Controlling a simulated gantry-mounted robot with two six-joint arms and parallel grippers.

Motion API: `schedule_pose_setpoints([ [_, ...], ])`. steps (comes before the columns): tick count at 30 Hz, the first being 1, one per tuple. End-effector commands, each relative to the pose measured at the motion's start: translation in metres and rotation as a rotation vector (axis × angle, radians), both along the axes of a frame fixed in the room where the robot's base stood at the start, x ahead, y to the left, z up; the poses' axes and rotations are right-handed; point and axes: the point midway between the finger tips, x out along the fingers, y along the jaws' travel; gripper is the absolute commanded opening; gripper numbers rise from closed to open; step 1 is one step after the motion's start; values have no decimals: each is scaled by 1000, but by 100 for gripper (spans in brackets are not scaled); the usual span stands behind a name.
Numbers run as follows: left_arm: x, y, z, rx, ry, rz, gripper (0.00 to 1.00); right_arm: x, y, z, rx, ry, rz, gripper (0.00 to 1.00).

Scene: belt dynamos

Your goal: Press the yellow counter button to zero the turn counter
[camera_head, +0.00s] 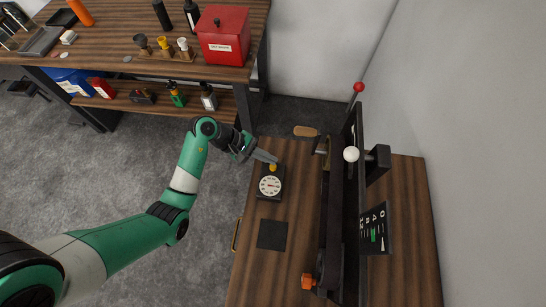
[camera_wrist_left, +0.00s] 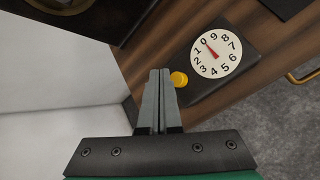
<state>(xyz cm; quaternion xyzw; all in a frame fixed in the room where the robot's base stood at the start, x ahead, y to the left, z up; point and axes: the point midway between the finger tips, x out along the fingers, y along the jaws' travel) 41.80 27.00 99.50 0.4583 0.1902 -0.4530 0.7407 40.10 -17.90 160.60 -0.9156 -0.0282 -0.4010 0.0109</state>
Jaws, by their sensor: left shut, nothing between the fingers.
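The turn counter (camera_head: 270,186) is a dark box with a round white dial, on the wooden bench. In the left wrist view its dial (camera_wrist_left: 216,53) has a red pointer near the 0. The yellow counter button (camera_head: 272,167) sits on the box beside the dial; it also shows in the left wrist view (camera_wrist_left: 179,79). My left gripper (camera_head: 274,160) is shut and empty, its tips right beside the button. In the left wrist view its fingertips (camera_wrist_left: 160,72) are just left of the button; I cannot tell whether they touch it. My right gripper is not in view.
A tall dark machine frame (camera_head: 335,200) stands right of the counter, with a red-knobbed lever (camera_head: 358,88) and an orange handle (camera_head: 308,281). A dark square pad (camera_head: 272,235) lies below the counter. A shelf table with a red box (camera_head: 223,36) stands behind.

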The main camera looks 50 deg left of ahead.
Motion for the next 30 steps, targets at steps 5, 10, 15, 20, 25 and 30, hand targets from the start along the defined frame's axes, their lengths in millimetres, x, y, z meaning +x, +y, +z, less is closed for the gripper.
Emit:
schedule_pose_setpoints([
  [5,0,0,24,0,-1,1,0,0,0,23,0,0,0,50],
  [10,0,0,40,0,-1,1,0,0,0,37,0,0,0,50],
  [15,0,0,41,0,-1,1,0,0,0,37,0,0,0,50],
  [20,0,0,41,0,-1,1,0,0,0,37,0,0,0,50],
  [25,0,0,41,0,-1,1,0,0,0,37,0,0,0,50],
  [30,0,0,41,0,0,0,0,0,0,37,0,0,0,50],
])
